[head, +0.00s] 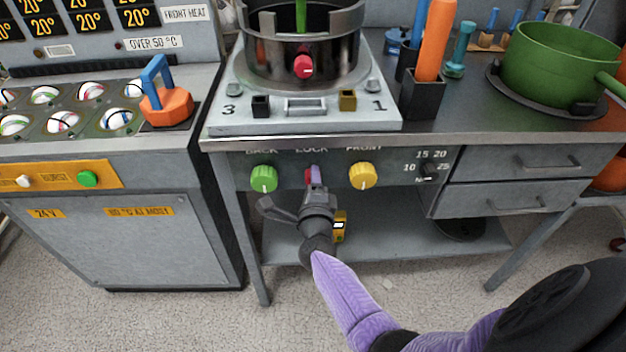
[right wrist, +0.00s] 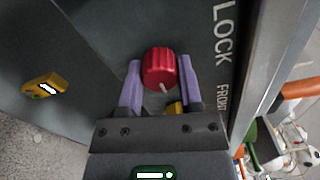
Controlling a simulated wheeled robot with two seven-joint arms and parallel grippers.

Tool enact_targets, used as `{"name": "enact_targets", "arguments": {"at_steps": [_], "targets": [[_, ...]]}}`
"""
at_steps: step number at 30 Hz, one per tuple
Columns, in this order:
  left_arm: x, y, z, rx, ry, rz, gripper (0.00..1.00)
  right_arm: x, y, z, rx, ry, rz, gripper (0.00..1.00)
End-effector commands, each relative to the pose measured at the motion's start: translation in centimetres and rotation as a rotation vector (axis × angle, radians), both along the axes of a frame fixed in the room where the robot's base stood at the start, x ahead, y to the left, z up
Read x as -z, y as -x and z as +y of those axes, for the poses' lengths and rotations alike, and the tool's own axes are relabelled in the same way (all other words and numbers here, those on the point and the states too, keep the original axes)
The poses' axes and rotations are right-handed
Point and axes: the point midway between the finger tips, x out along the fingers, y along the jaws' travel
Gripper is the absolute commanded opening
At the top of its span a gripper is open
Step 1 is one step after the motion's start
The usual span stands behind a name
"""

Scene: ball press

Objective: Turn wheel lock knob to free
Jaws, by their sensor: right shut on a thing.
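The red wheel lock knob (right wrist: 158,64) sits on the grey front panel by the LOCK label. In the head view only a thin strip of its red (head: 308,175) shows, between the green and yellow knobs; my gripper hides the rest. My right gripper (head: 314,174) reaches the panel from below. In the right wrist view its two purple fingers (right wrist: 160,82) stand on either side of the knob and are shut on it. A short white mark shows at the knob's lower edge in that view. My left gripper is not in view.
A green knob (head: 263,178) under BACK and a yellow knob (head: 362,176) under FRONT flank the lock knob closely. A small black dial (head: 428,169) is farther right, beside two drawers (head: 540,162). The yellow device (head: 340,226) is behind my gripper, below the panel.

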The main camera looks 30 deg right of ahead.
Motion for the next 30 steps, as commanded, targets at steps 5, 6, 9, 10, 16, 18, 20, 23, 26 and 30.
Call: {"name": "enact_targets", "arguments": {"at_steps": [5,6,9,10,16,18,20,23,26,30], "targets": [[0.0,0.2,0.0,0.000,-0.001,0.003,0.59,0.2,0.0,0.1,-0.002,0.000,0.004,0.00],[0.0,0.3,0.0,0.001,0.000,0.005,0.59,0.2,0.0,0.1,-0.002,0.000,0.004,0.00],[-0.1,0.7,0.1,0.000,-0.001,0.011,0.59,0.1,0.0,0.1,-0.002,0.000,0.004,0.59],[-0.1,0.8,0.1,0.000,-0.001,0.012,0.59,0.1,0.0,0.1,-0.002,0.000,0.003,0.65],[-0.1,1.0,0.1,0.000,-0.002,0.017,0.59,0.1,0.0,0.0,0.000,0.000,0.001,0.81],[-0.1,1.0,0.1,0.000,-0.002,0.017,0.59,0.0,0.0,0.0,0.000,-0.001,0.001,0.81],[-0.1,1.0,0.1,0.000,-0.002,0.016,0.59,0.0,0.0,0.0,0.000,-0.001,0.001,0.81],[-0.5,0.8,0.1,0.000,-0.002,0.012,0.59,-0.1,0.6,0.4,-0.001,0.000,0.001,0.81],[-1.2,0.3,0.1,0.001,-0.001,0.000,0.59,-0.3,2.2,1.4,0.000,-0.002,0.001,0.81],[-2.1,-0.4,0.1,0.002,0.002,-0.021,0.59,-0.2,5.1,3.2,-0.002,-0.003,0.003,0.81]]}}
